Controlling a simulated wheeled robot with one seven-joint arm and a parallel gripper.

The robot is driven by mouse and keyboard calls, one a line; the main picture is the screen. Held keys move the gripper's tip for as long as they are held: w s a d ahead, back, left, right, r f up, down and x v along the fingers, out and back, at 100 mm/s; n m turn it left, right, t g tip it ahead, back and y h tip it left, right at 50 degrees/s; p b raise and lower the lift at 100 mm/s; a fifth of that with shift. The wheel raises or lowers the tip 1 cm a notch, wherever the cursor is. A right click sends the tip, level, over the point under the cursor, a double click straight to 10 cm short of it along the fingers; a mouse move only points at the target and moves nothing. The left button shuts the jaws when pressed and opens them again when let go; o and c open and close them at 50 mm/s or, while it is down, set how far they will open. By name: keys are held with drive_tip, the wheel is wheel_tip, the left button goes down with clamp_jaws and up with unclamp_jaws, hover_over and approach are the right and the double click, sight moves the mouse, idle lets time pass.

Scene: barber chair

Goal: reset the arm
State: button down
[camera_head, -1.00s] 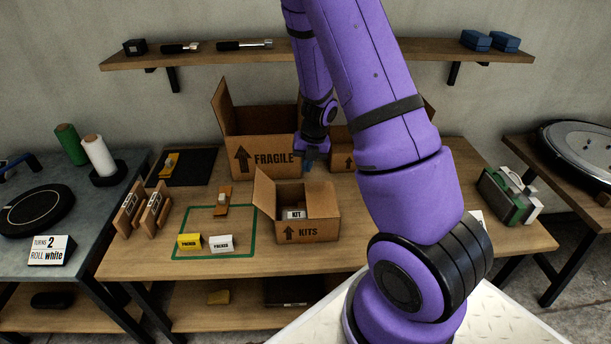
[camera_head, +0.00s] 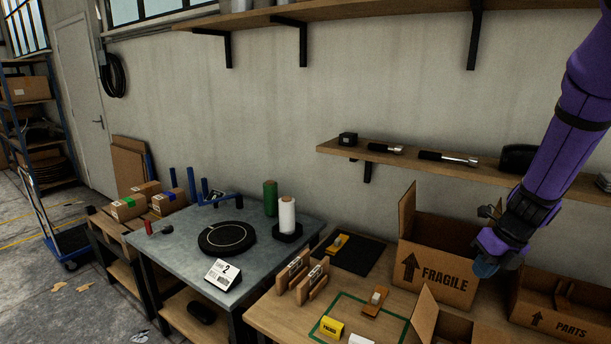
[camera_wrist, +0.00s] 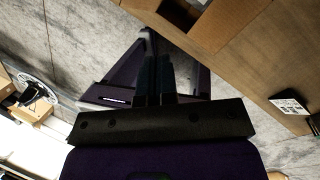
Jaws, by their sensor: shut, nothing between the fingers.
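My arm, purple with black joints, reaches in from the right edge of the head view. My gripper (camera_head: 486,268) hangs in front of the right edge of the open FRAGILE box (camera_head: 424,272). In the wrist view my gripper (camera_wrist: 153,72) shows two dark fingers close together, shut, with nothing held. Nothing is seen touching the fingers.
The PARTS box (camera_head: 548,327) stands right of the FRAGILE box. An open box (camera_head: 425,312) sits at the bottom edge, partly cut off. A wall shelf (camera_head: 375,153) with tools runs behind the arm. A grey table (camera_head: 165,248) with a black turntable (camera_head: 227,237) stands left.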

drive_tip(key=s+a+r+n+t, duration=0.1)
drive_tip(key=s+a+r+n, duration=0.35)
drive_tip(key=r+n, duration=0.35)
drive_tip(key=s+a+r+n, duration=0.3)
drive_tip(key=s+r+n, duration=0.2)
drive_tip(key=r+n, duration=0.3)
drive_tip(key=s+a+r+n+t+h, duration=0.1)
drive_tip(key=s+r+n, duration=0.2)
drive_tip(key=s+n, duration=0.3)
drive_tip(key=s+a+r+n+t+h, duration=0.1)
drive_tip(key=s+r+n, duration=0.2)
drive_tip(key=s+n, duration=0.4)
drive_tip(key=shift+s+r+n+h, duration=0.15)
drive_tip(key=shift+n+h, duration=0.25)
drive_tip(key=shift+n, duration=2.6)
drive_tip(key=shift+a, duration=0.1)
